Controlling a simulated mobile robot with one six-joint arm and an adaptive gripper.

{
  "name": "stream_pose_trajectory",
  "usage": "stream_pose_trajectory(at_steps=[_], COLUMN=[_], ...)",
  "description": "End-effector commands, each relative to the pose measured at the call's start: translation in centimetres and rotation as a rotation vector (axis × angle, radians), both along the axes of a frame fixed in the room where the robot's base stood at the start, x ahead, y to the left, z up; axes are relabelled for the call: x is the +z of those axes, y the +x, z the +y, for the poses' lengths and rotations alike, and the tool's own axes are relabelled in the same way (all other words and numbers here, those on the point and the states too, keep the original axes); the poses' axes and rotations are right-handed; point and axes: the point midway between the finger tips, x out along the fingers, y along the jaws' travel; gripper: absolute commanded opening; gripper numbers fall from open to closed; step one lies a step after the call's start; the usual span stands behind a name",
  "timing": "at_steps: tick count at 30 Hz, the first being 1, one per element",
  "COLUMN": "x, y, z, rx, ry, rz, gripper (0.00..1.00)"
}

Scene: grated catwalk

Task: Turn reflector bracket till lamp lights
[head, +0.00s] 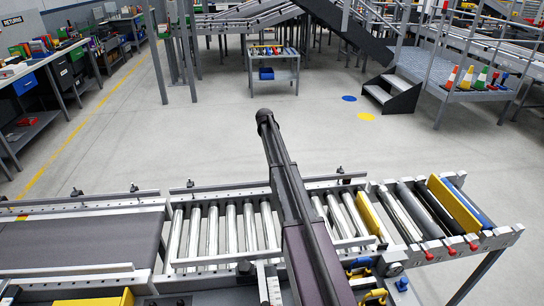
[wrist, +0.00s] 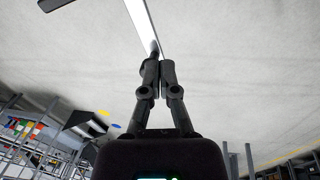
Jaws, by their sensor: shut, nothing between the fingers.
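My gripper (wrist: 157,72) shows in the wrist view with its two dark fingers together and nothing between them. Behind the fingertips is grey floor; a pale strip (wrist: 141,22) appears just beyond them, too unclear to name. In the head view my arm reaches over the roller conveyor (head: 230,228), and the gripper cannot be made out. Small dark fittings stand on the conveyor's far rail, one at left (head: 77,191) and one right of my arm (head: 340,171). I cannot tell which, if any, is the reflector bracket. No lit lamp can be identified.
A dark belt (head: 75,243) adjoins the rollers at left. Yellow bars (head: 455,207) and red-capped roller ends (head: 472,246) are at right. Yellow handles (head: 360,265) stand near the front. Open floor (head: 200,130) lies beyond, with a cart (head: 273,72) and steps (head: 390,94) further back.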

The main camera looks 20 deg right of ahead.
Motion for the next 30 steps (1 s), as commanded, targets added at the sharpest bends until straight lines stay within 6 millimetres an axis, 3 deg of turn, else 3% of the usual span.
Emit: stream_pose_trajectory(at_steps=[17,30], x=[1.7,3.8], y=[-1.3,-2.3], z=[4.4,7.9], rx=[0.841,1.483], ry=[-0.245,-0.426], rz=[0.216,0.518], gripper=[0.00,0.00])
